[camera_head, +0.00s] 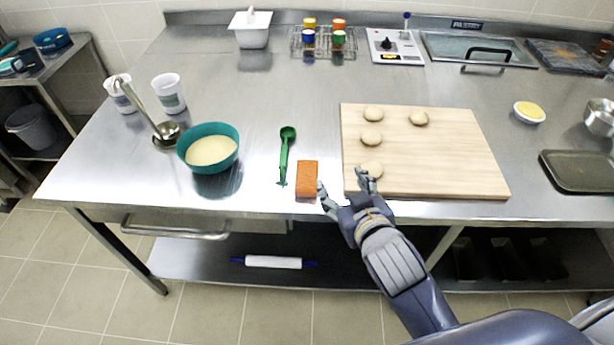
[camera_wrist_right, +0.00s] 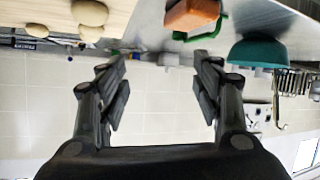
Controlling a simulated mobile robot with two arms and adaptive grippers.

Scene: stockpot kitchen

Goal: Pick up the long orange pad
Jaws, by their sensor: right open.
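The orange pad (camera_head: 307,179) lies on the steel counter near its front edge, left of the wooden board. It also shows at the top of the right wrist view (camera_wrist_right: 192,14). My right gripper (camera_head: 343,184) is open and empty, at the counter's front edge just right of the pad and apart from it. In the right wrist view its two fingers (camera_wrist_right: 158,85) are spread, with nothing between them. My left gripper is in neither view.
A green scoop (camera_head: 285,155) lies just left of the pad. A teal bowl (camera_head: 211,148) of pale batter stands farther left. The wooden board (camera_head: 450,150) with several dough pieces (camera_head: 372,138) lies to the right.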

